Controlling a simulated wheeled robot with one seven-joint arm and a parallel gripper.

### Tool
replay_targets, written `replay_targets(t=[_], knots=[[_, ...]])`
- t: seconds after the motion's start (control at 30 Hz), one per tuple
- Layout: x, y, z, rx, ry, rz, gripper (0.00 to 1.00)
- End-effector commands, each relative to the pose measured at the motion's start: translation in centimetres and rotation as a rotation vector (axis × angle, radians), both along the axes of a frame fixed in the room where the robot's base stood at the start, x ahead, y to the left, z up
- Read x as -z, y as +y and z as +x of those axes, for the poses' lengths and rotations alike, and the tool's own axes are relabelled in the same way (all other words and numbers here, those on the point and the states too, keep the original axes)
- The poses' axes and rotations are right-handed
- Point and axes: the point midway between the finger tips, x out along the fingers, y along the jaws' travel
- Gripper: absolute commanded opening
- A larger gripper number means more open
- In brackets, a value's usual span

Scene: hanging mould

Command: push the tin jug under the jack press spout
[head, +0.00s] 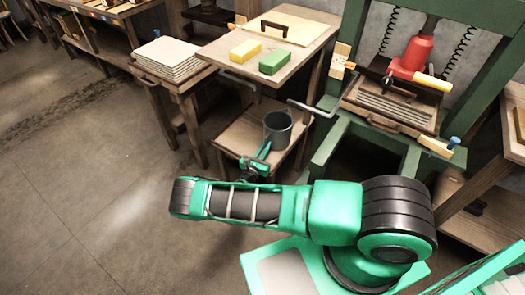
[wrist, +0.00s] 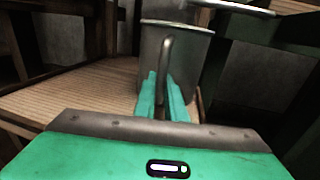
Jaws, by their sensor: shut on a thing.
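The tin jug (head: 276,131), a grey open-topped can, stands upright on the low wooden shelf (head: 238,135) under the wooden table. My gripper (head: 264,152) reaches it from the front. In the wrist view my green fingers (wrist: 162,97) are shut on the jug's vertical handle (wrist: 166,58), and the jug body (wrist: 195,55) stands just beyond. The jack press (head: 415,55) has a green frame and a red jack. A thin grey bar (head: 313,107), apparently its spout, runs left from its tray towards the jug. Its end appears above and slightly right of the jug.
The table above the shelf holds a yellow block (head: 245,51), a green block (head: 274,61) and a board with a handle (head: 288,27). A stack of pale sheets (head: 171,58) lies on a table at left. The press's green legs stand right of the shelf. Floor at left is clear.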

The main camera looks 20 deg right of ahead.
Motion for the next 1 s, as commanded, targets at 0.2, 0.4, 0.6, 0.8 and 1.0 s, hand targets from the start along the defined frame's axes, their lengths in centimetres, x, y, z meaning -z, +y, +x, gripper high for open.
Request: replay_targets(t=[0.2, 0.4, 0.6, 0.8, 1.0], knots=[[0.0, -1.5, 1.0, 0.001, 0.0, -0.001, 0.0], [0.0, -2.7, 1.9, 0.001, 0.001, -0.001, 0.0], [0.0, -3.9, 2.9, 0.002, -0.001, -0.001, 0.0], [0.0, -5.1, 3.8, 0.001, 0.001, 0.0, 0.0], [0.0, -6.3, 4.7, 0.001, 0.001, -0.001, 0.0]])
